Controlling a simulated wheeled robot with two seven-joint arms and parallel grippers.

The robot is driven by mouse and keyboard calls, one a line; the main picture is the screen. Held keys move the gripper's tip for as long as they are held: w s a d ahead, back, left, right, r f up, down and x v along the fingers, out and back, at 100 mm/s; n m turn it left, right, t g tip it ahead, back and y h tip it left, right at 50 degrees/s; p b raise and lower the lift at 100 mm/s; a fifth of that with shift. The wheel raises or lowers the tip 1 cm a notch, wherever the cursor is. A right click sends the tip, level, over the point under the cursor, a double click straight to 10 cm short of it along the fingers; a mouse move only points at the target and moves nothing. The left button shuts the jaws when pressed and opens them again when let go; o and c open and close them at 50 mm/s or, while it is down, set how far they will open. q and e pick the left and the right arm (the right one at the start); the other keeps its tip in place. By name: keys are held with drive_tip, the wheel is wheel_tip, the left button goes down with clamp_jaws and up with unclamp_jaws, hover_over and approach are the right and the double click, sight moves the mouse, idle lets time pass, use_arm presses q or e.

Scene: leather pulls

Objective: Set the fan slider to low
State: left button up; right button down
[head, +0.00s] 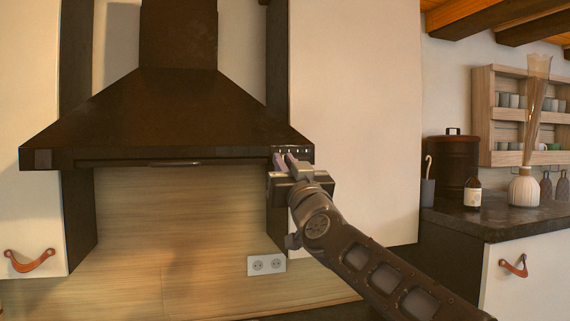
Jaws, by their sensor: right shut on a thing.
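The dark range hood (160,112) hangs on the wall in the left half of the head view. The fan slider's control panel (304,151), with small pale marks, is at the right end of the hood's front lip. My right gripper (285,161) is at this panel, with its fingers pointing up and away against the panel's left part. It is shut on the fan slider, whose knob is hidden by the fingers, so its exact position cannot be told. My left gripper is not in view.
White cabinets flank the hood; the right cabinet (355,110) is close behind my right arm. A wall socket (266,264) is below. At right, a dark counter (500,218) bears a bottle (473,194), a vase (524,188) and a dark canister (450,165). Space below the hood is free.

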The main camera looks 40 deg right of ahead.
idle(0.8)
drive_tip(key=shift+s+d+b, duration=0.3)
drive_tip(key=shift+d+b, duration=0.35)
drive_tip(key=shift+d, duration=0.3)
drive_tip(key=c, duration=1.4)
unclamp_jaws()
drive_tip(key=shift+c, duration=0.2)
drive_tip(key=shift+s+f, duration=0.1)
drive_tip(key=b+v, duration=0.2)
drive_tip(key=v, duration=0.5)
drive_tip(key=shift+s+a, duration=0.15)
drive_tip(key=shift+s, duration=0.15)
drive_tip(key=shift+f, duration=0.15)
